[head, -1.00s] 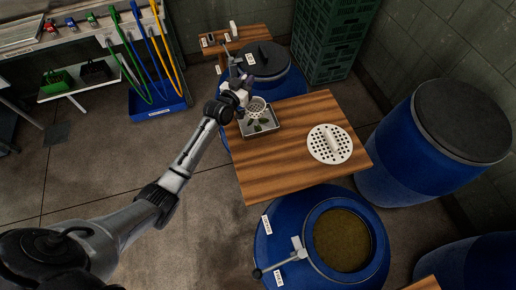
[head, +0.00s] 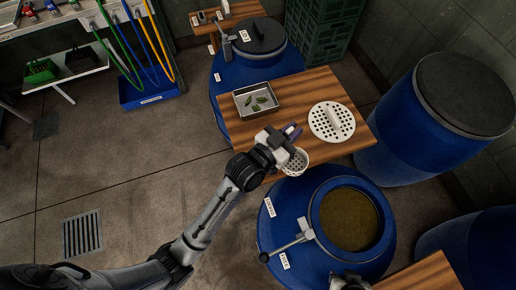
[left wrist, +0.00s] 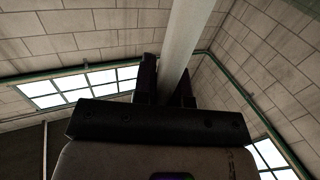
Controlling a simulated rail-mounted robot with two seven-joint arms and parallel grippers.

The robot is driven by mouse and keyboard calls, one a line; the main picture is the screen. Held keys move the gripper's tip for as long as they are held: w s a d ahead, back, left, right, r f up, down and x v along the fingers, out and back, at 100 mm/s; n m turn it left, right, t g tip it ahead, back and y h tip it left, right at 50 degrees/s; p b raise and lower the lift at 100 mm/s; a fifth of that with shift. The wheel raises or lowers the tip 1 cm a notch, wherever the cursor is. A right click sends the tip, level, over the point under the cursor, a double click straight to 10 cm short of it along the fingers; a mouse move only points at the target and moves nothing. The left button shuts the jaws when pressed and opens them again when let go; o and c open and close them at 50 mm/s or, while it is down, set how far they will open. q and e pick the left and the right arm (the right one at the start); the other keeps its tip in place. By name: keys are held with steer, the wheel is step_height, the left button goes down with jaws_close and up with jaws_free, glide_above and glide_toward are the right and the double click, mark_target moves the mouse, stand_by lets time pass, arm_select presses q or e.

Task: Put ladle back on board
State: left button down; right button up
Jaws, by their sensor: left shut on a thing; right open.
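The ladle (head: 295,163) has a white perforated cup. My left gripper (head: 285,140) is shut on its handle, and the pale handle (left wrist: 188,40) runs up between the dark fingers in the left wrist view. The cup hangs by the near edge of the wooden board (head: 222,110), close to the open barrel (head: 290,215); whether it touches anything I cannot tell. What seems to be my right gripper (head: 349,283) shows only partly at the bottom edge, over the barrel's near side.
A metal tray (head: 238,101) with several green pieces lies on the board's left part. A white perforated disc (head: 332,121) with a handle lies on its right part. A lidded barrel (head: 480,80) stands at right. A clamp (head: 285,246) sits on the open barrel's left.

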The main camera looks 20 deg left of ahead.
steer(key=shift+a+f+b, duration=0.1)
steer(key=shift+f+b, duration=1.45)
steer(key=shift+f, duration=0.1)
arm_select(q)
steer(key=w+a+f, duration=0.3)
steer(key=a+f, duration=0.7)
steer(key=shift+a+f, duration=0.3)
steer(key=shift+f, duration=0.15)
arm_select(e)
steer(key=shift+f, duration=0.1)
arm_select(q)
steer(key=c, duration=1.2)
jaws_free()
steer(key=shift+o, duration=0.2)
